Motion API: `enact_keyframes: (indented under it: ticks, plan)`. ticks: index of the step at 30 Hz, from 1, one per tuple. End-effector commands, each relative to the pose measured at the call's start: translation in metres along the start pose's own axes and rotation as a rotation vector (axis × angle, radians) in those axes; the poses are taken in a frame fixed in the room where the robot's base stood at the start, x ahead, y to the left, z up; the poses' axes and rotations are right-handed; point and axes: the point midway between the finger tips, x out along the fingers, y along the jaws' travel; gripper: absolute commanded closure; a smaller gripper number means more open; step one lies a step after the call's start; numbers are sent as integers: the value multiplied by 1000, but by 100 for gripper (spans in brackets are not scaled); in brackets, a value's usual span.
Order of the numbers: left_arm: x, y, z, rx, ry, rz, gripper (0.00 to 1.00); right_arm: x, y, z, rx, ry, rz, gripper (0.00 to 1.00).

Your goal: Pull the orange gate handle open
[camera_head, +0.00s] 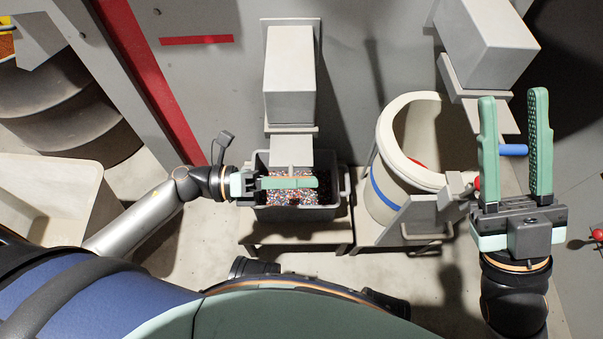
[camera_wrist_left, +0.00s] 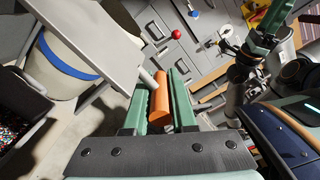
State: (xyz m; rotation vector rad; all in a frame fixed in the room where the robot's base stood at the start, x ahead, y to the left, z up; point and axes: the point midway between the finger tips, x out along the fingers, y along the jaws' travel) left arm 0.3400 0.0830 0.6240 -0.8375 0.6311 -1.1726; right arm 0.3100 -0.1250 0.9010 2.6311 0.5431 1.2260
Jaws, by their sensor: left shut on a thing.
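The orange gate handle (camera_wrist_left: 160,98) is a short orange bar on a pale stem in the left wrist view. It sits between the green fingers of my left gripper (camera_wrist_left: 160,92), which is shut on it. In the head view my left gripper (camera_head: 303,182) is over the dark bin of coloured granules, below the grey chute, and its fingers hide the handle. My right gripper (camera_head: 514,145) is open, with its two green fingers wide apart and pointing up in the picture, at the right. Nothing is visibly gripped in it.
The dark bin (camera_head: 262,212) stands on a low stand under the grey chute (camera_head: 290,88). A white drum (camera_head: 385,205) with a blue band is to its right. A blue handle (camera_head: 513,150) shows behind my right fingers. A pale tub (camera_head: 45,190) is at the left.

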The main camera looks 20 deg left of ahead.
Motion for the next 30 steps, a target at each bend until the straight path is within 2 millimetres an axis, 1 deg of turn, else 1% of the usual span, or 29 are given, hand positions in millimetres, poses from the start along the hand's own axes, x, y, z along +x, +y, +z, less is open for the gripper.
enact_keyframes:
  ticks: [1, 3, 4, 9, 11, 12, 19, 22, 26, 30]
  plan:
    - [1, -6, 0, 5, 5, -16, 100, 0, 0, 0, 0, 0, 0, 60]
    - [1, -6, 0, 5, 6, -16, 100, 0, 0, 0, 0, -1, 0, 60]
    - [2, -6, 0, 4, 6, -17, 75, 0, 0, 0, 0, -1, 0, 60]
    - [1, -5, 0, 3, 4, -14, 55, 0, 0, 0, 1, -1, -1, 60]
    - [1, -4, 0, 2, 4, -12, 49, 0, 0, 0, 2, -1, -1, 60]
    - [1, -4, 0, 2, 4, -11, 47, 0, -1, 0, 2, -1, -2, 60]
    - [0, -3, 0, 0, 3, -8, 47, 0, -2, 0, 5, -2, -5, 60]
    - [-6, -2, -1, -1, 4, -5, 47, 0, -2, 0, 5, -2, -7, 60]
    - [-26, -2, 0, -2, 5, -2, 47, 2, -2, -2, 4, -2, -7, 60]
    - [-58, -2, 0, -3, 4, -2, 47, 4, -1, -4, -1, -2, -9, 60]
